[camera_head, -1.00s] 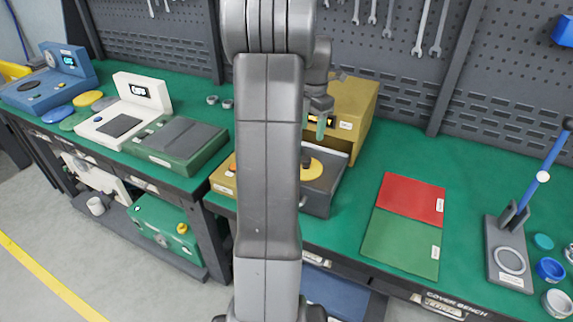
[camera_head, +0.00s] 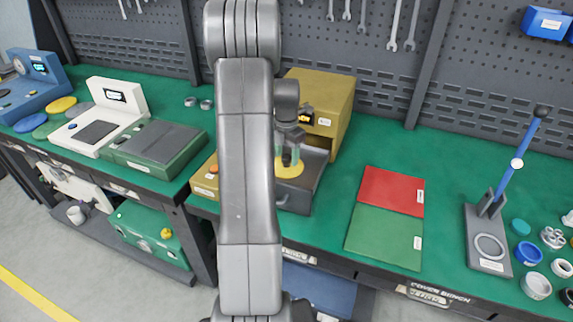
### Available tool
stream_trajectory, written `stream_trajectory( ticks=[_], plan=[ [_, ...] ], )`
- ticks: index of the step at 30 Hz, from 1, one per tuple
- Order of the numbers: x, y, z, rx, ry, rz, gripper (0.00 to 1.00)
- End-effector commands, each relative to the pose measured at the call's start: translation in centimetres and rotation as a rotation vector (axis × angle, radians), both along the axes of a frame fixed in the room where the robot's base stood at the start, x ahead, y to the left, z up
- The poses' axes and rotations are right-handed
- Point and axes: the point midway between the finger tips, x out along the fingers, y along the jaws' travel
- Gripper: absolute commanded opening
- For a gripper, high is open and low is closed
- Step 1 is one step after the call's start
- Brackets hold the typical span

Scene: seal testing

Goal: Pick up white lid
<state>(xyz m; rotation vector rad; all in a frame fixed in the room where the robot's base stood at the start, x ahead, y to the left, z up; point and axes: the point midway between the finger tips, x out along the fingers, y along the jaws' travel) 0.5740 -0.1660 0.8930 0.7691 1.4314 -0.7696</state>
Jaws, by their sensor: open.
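My gripper (camera_head: 290,158) points down, open, over the grey drawer of the yellow box, close above a yellow disc (camera_head: 291,172). I cannot tell whether its fingertips touch the disc. No plain white lid can be clearly identified. Pale pieces stand at the far right: a white cup-like piece (camera_head: 536,286), a whitish spoked piece (camera_head: 553,237), a pale ring-shaped piece (camera_head: 562,268) and a white piece cut by the picture's edge (camera_head: 568,218). My gripper is far left of them.
The yellow box (camera_head: 322,100) stands behind the grey drawer (camera_head: 300,200). A red and green mat (camera_head: 385,235) lies right of it. A grey press with a blue lever (camera_head: 487,240) stands beside a teal disc (camera_head: 521,227) and a blue cup (camera_head: 528,253). Green bench around the mat is clear.

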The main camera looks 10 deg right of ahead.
Motion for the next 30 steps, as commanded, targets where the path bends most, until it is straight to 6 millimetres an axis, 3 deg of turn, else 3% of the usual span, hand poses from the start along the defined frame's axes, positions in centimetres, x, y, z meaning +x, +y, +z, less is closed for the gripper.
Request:
stream_trajectory(
  ticks=[5, 12, 14, 21, 30],
  plan=[
    [0.0, 0.0, -1.9, 0.0, 0.0, 0.0, 0.54],
    [0.0, 0.0, -2.2, 0.0, -0.001, 0.0, 0.54],
    [0.0, 0.0, -2.1, 0.0, -0.001, 0.0, 0.46],
    [0.0, 0.0, -2.1, 0.0, -0.001, 0.0, 0.0],
    [0.1, 0.0, -1.7, -0.001, -0.004, 0.0, 0.0]
  ],
)
